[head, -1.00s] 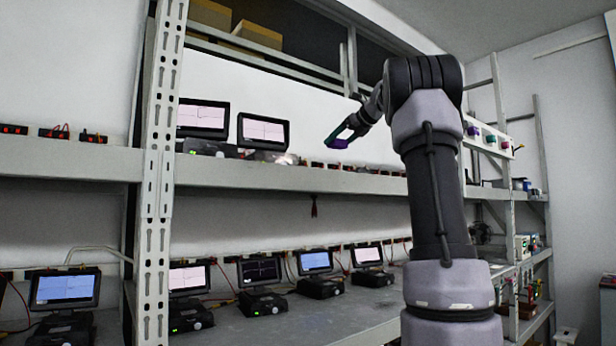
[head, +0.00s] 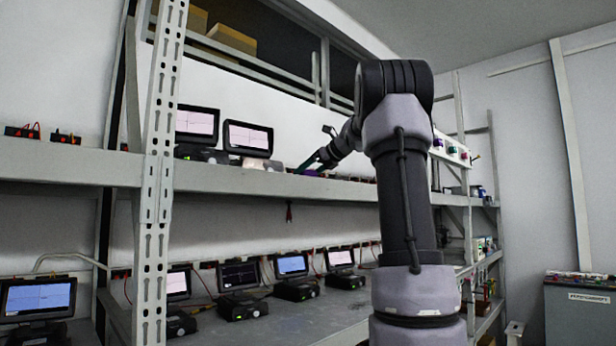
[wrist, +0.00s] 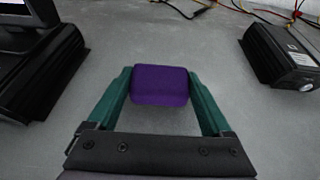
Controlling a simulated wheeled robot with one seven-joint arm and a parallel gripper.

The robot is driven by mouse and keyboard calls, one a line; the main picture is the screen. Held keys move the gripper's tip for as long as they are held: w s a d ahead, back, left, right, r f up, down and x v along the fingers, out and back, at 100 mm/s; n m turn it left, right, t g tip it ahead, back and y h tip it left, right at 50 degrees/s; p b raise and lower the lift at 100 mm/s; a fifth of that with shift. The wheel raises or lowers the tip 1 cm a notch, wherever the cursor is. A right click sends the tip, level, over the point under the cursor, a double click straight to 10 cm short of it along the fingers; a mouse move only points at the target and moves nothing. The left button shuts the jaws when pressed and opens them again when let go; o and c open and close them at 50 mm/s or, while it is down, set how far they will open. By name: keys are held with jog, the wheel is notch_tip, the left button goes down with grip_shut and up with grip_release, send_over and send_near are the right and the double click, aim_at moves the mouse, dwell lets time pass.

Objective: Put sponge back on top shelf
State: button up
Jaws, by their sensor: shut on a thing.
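My gripper (wrist: 160,88) is shut on a purple sponge (wrist: 160,86), which sits between the two green fingertips in the wrist view. The sponge is over a grey shelf surface (wrist: 150,140); I cannot tell whether it touches it. In the head view my gripper (head: 308,164) is low at the shelf (head: 240,185) that carries two monitors, and only a small strip of the purple sponge (head: 313,173) shows. My arm hides part of the shelf to the right.
A black device (wrist: 285,55) stands right of the sponge and another (wrist: 42,75) stands left, with clear shelf between. Red and yellow cables (wrist: 265,12) lie behind. In the head view a perforated upright (head: 160,150) is at left, and boxes (head: 232,38) sit higher up.

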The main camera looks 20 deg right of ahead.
jog(key=shift+f, duration=0.55)
jog(key=o, duration=1.1)
jog(key=shift+f, duration=0.15)
jog(key=shift+s+d+r, duration=0.2)
jog(key=shift+s+r, duration=0.1)
jog(key=v, duration=1.1)
jog(key=shift+s, duration=0.15)
jog(key=shift+s, duration=0.1)
